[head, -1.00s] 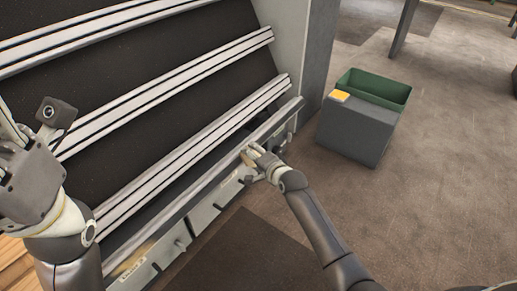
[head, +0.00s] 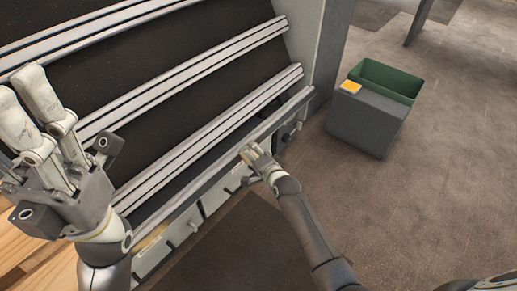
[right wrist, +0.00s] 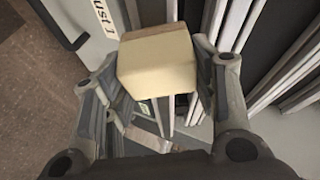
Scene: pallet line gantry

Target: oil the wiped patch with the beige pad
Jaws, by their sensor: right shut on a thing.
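My right gripper (head: 250,154) is shut on the beige pad (right wrist: 157,65), a pale block between its two fingers. In the head view the pad (head: 245,152) is at the grey front rail (head: 212,183) of the sloped frame; I cannot tell whether it touches. A pale yellowish patch (head: 150,240) shows at the rail's near left end; whether it is the wiped patch is unclear. My left gripper (head: 22,95) is raised at the left, open and empty, its two fingers apart.
Light rails (head: 205,130) cross the dark sloped bed. A grey post (head: 320,50) rises beyond the rail's far end.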

